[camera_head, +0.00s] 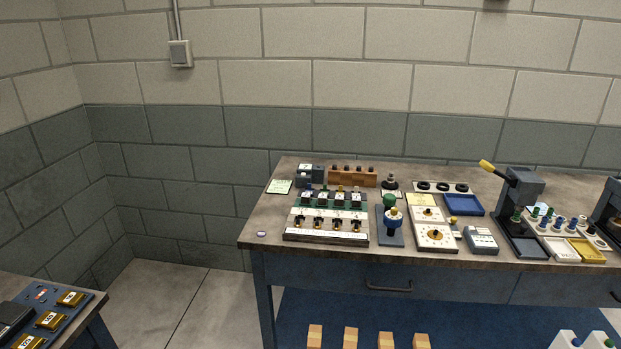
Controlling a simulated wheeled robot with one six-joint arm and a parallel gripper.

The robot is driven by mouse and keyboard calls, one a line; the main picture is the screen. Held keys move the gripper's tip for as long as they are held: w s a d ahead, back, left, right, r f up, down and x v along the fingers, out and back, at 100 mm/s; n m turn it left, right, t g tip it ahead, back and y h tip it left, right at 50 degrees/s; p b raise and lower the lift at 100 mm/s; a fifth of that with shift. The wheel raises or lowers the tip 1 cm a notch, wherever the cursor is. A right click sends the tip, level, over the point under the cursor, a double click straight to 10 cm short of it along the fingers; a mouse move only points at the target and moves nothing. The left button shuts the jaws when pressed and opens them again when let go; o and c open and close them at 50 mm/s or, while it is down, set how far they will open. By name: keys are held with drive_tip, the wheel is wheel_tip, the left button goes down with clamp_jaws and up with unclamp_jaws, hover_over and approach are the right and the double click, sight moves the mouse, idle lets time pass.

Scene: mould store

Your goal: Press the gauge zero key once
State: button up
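A small grey box with a sloped face (481,240) stands near the front of the workbench (262,232), right of centre. It seems to carry a display and small keys, and may be the gauge. The zero key is too small to tell apart. Left of it is a cream plate with a dark dial (436,236), and behind that a smaller cream plate with a dial (427,213). My gripper is not in view.
A blue stand with a green-topped part (390,228) stands left of the dial plates, then a rack of several fittings (327,215). A press with a yellow-ended lever (522,195) rises on the right. A blue tray (463,205) lies behind. Another table (88,312) is lower left; floor between is clear.

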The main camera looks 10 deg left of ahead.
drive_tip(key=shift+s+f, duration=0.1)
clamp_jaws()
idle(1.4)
